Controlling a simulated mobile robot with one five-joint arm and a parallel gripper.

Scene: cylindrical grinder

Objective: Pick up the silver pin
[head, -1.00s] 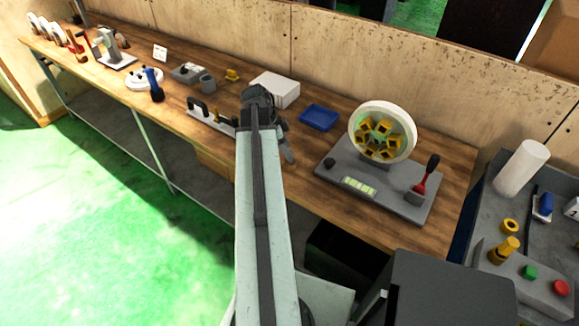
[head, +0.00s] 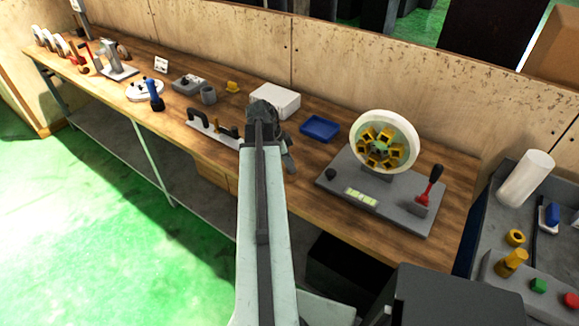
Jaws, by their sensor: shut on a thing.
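My gripper (head: 288,160) is above the workbench, at the far end of my arm and just right of it. It is mostly turned away and partly covered by the arm's dark wrist. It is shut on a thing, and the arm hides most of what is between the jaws. I cannot make out the silver pin's own shape in the head view.
A pale rack with dark upright parts (head: 213,133) is left of my arm. A white box (head: 275,100) and blue tray (head: 320,129) lie behind the gripper. The white wheel (head: 359,128) on its grey base is to the right. Bare wood shows between them.

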